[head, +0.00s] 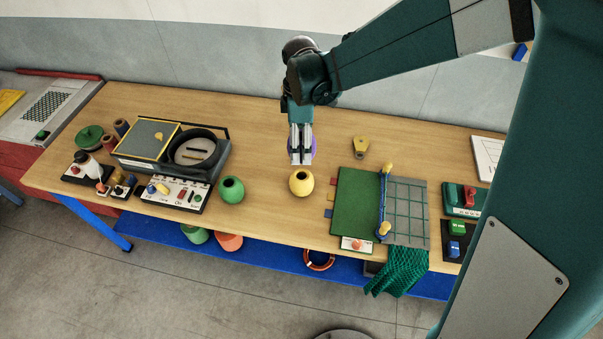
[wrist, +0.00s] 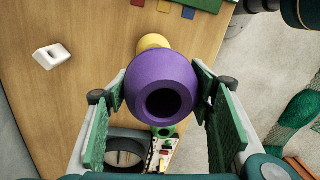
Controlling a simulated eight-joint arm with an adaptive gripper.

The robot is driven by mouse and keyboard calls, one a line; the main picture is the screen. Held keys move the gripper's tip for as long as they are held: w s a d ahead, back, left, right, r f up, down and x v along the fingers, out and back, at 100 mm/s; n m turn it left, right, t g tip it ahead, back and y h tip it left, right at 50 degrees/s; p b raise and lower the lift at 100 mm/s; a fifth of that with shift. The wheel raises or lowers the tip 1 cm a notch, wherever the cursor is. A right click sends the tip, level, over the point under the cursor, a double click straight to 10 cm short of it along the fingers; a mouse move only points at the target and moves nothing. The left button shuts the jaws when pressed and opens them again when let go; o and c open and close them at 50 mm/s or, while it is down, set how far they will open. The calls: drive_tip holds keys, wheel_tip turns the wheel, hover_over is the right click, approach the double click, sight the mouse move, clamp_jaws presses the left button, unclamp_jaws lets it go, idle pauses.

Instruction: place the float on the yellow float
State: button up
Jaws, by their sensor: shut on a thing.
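My gripper (head: 301,158) is shut on a purple float (wrist: 162,82), which has a dark round hole facing the wrist camera. In the head view the purple float (head: 314,146) is mostly hidden behind the fingers. The yellow float (head: 301,183) sits on the wooden table, just in front of and below the gripper in the head view. In the wrist view the yellow float (wrist: 153,41) shows only partly behind the purple one. The purple float looks held above the table; whether it touches the yellow float I cannot tell.
A green float (head: 231,190) stands to the left, beside a control panel (head: 173,193) and a round dark machine (head: 200,150). A green mat (head: 355,205) with a net frame (head: 407,210) lies to the right. A small yellowish block (head: 360,147) is behind. Bare table surrounds the yellow float.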

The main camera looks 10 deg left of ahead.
drive_tip(key=shift+f, duration=2.9)
drive_tip(key=shift+f+p, duration=0.3)
drive_tip(key=shift+f, duration=1.8)
drive_tip(key=shift+f, duration=0.1)
drive_tip(key=o, duration=0.9)
drive_tip(key=shift+w+a+r, duration=0.1)
drive_tip(key=shift+w+r, duration=0.05)
drive_tip(key=shift+r, duration=1.9)
drive_tip(key=shift+w+d+r, duration=0.1)
drive_tip(key=shift+w+r, duration=0.1)
drive_tip(key=shift+r, duration=1.8)
drive_tip(key=shift+w+a+r, duration=0.1)
drive_tip(key=shift+w+r, duration=0.05)
drive_tip(key=shift+r, duration=1.9)
